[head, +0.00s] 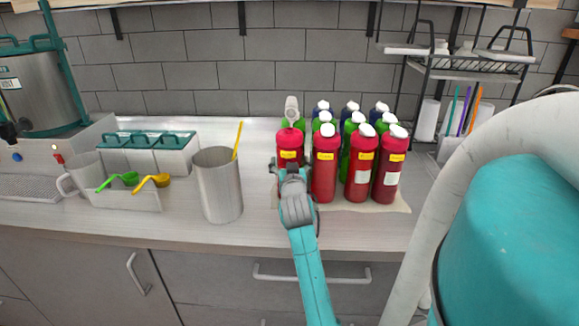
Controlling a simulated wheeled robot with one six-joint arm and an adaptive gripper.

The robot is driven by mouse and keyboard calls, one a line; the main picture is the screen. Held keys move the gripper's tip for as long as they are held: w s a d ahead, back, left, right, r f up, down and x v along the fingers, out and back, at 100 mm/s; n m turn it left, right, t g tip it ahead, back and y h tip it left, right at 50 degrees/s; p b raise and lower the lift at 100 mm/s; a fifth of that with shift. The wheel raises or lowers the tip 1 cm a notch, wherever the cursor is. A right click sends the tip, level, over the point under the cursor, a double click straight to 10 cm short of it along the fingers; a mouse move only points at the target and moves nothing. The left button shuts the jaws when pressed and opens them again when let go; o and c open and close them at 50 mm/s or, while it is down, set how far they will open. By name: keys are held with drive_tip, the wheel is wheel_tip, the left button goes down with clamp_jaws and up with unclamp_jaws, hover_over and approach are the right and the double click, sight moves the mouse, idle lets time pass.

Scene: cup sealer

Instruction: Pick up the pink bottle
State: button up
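The front row holds several crimson, pinkish-red bottles with yellow labels. The leftmost one (290,146) stands behind my gripper (289,166), and its top sits higher in the picture than its neighbours. A pale grey cap or nozzle (291,108) shows above it. The other red bottles (324,172), (361,178), (390,178) stand upright to its right with white caps. My gripper is at the leftmost bottle's lower part, which it hides. I cannot tell whether the fingers are closed on the bottle or whether its base touches the surface.
A metal pitcher (217,190) with a yellow stick is left of my gripper. A bin with green and yellow scoops (127,200) is farther left. A wire rack (470,65) is at right. Bare counter (255,215) lies between pitcher and bottles.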

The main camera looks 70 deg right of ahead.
drive_tip(key=c, duration=0.8)
drive_tip(key=shift+r, duration=0.1)
drive_tip(key=shift+c, duration=1.4)
